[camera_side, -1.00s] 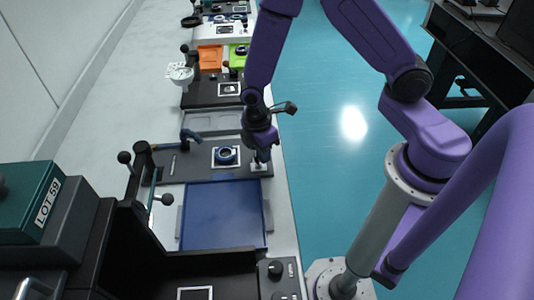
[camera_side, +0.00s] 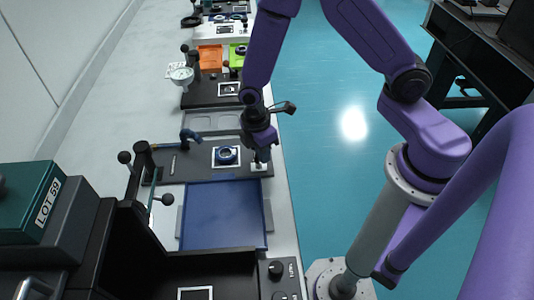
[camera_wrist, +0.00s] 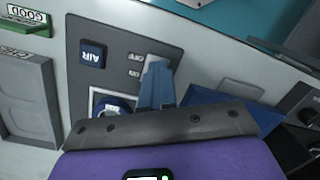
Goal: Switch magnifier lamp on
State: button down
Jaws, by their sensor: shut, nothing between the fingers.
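My gripper (camera_side: 262,155) is shut and points down at a small white switch plate (camera_side: 258,167) on the dark panel. In the wrist view my gripper's blue-grey fingers (camera_wrist: 157,78) are over a pale switch (camera_wrist: 153,63) and hide much of it. OFF and ON labels, upside down, stand beside the switch. I cannot tell its position or whether the fingers touch it. A dark blue ring-shaped part (camera_side: 226,155) sits on a white square left of my gripper. No thing in view is clearly a magnifier lamp.
A blue tray (camera_side: 222,215) lies in front of the panel. A blue AIR label (camera_wrist: 92,55) is on the panel. A white round part (camera_side: 181,74) stands farther back at the left. Black equipment and a green LOT 59 box (camera_side: 35,200) fill the near left.

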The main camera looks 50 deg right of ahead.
aim_at(255, 155)
jog(key=shift+t+y, duration=0.5)
jog(key=shift+t, duration=0.2)
jog(key=w+a+r, duration=0.1)
jog(key=r, duration=0.1)
jog(key=w+a+r, duration=0.1)
jog(key=shift+w+a+r, duration=0.15)
jog(key=shift+a+r, duration=0.15)
jog(key=shift+r, duration=0.1)
jog(key=shift+s+d+r, duration=0.2)
jog(key=shift+d+r, duration=0.05)
jog(key=shift+r, duration=0.45)
jog(key=shift+s+d+r, duration=0.15)
jog(key=shift+d+r, duration=0.1)
jog(key=shift+r, duration=0.4)
jog(key=s+d+r+m, duration=0.1)
jog(key=s+d+r, duration=0.2)
jog(key=s+r, duration=0.4)
jog(key=s+d+r+m, duration=0.1)
jog(key=s+d+r, duration=0.2)
jog(key=s+r, duration=0.4)
jog(key=s, duration=0.6)
jog(key=shift+s+d, duration=0.2)
jog(key=shift+d, duration=0.15)
